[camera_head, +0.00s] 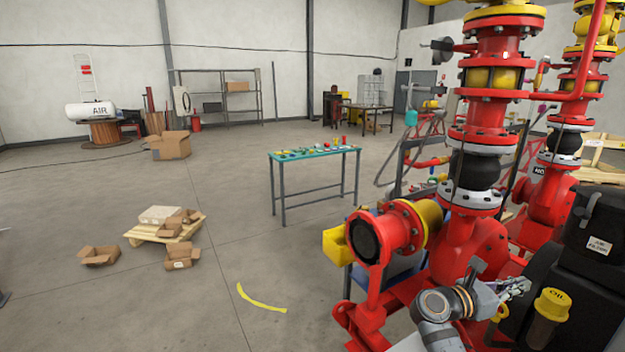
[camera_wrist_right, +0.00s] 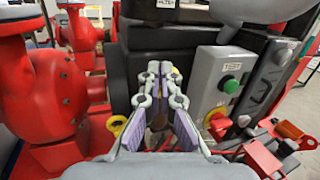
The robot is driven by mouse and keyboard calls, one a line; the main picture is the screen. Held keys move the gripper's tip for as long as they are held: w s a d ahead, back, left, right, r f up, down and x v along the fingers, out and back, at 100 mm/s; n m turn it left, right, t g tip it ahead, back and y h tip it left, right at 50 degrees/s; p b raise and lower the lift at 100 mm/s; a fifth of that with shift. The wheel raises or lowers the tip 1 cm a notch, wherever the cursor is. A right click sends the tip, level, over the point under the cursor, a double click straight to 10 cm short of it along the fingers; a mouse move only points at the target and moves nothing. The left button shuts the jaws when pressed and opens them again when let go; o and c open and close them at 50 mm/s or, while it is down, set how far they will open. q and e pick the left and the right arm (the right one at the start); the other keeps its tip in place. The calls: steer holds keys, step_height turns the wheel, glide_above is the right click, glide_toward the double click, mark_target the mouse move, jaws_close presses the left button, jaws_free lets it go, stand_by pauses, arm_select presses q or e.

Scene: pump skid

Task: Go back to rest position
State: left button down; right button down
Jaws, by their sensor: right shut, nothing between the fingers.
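My right gripper (camera_head: 516,287) is in front of the red pump skid (camera_head: 470,245), at the lower right of the head view. In the right wrist view my right gripper (camera_wrist_right: 160,72) points at the dark machine body. Its fingers come together at the tips with nothing between them. A control box (camera_wrist_right: 222,92) with a green button (camera_wrist_right: 231,86) and a red button (camera_wrist_right: 218,122) is to the right of the fingers. My left gripper is not in view.
A yellow-capped container (camera_head: 550,305) and a black air-filter housing (camera_head: 592,245) stand close to the right gripper. A teal-topped table (camera_head: 315,153) stands beyond the skid. Cardboard boxes (camera_head: 180,258) and a pallet (camera_head: 165,232) lie at left. The floor between is mostly clear.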

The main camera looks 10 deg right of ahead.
steer(key=s+a+f+m+t+y, duration=0.25)
steer(key=a+f+m+y, duration=0.2)
steer(key=f, duration=0.45)
steer(key=s+a+f+m+t+y, duration=0.1)
steer(key=s+a+f+m+y, duration=0.35)
steer(key=f, duration=0.45)
steer(key=s+a+f+m+y, duration=0.35)
steer(key=s+a+m, duration=0.2)
steer(key=a, duration=0.35)
steer(key=s+a+f+m+y, duration=0.35)
steer(key=s+a+y, duration=0.2)
steer(key=a, duration=0.25)
steer(key=s+d+f+g, duration=0.1)
steer(key=s+f, duration=0.1)
steer(key=f, duration=1.1)
steer(key=s+d+f+g, duration=0.1)
steer(key=d+f, duration=0.1)
steer(key=f, duration=1.1)
steer(key=s+f+m+g, duration=0.1)
steer(key=s+f, duration=1.4)
steer(key=s, duration=0.3)
steer(key=shift+s+d+f, duration=0.2)
steer(key=shift+d+f, duration=0.1)
steer(key=shift+f, duration=0.1)
